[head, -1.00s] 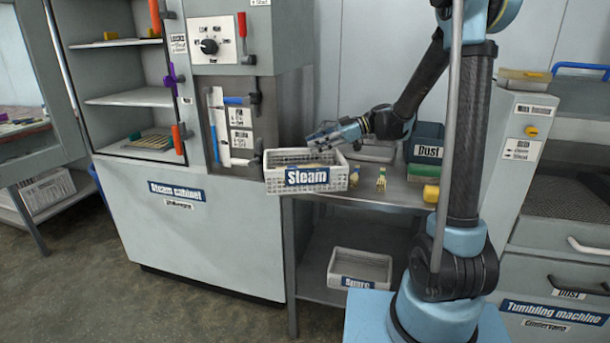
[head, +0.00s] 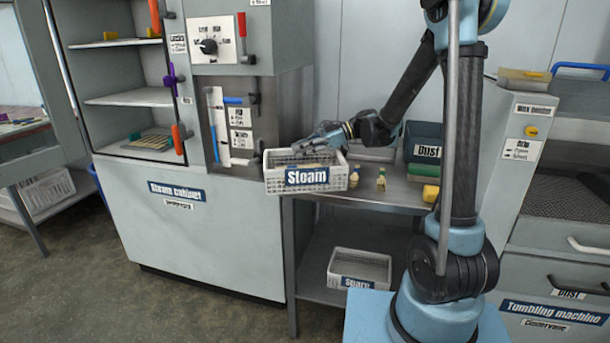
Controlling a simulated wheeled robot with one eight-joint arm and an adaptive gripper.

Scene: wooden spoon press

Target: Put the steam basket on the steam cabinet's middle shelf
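The steam basket (head: 306,178), a white lattice basket with a blue "Steam" label, sits at the left front edge of the metal table, apparently holding some light-coloured pieces. My gripper (head: 308,146) is low at the basket's back part; its fingertips are small and partly hidden, so I cannot tell whether it touches or grips anything. The steam cabinet (head: 212,235) stands to the left. Its shelf bay is open at the front. The middle shelf (head: 130,97) looks empty. The upper shelf (head: 115,43) holds a small yellow thing, and the bottom holds a stack of flat wooden pieces (head: 152,140).
The cabinet's control column with red, blue and purple handles (head: 240,98) stands between shelves and basket. A spare basket (head: 360,268) is on the lower shelf.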

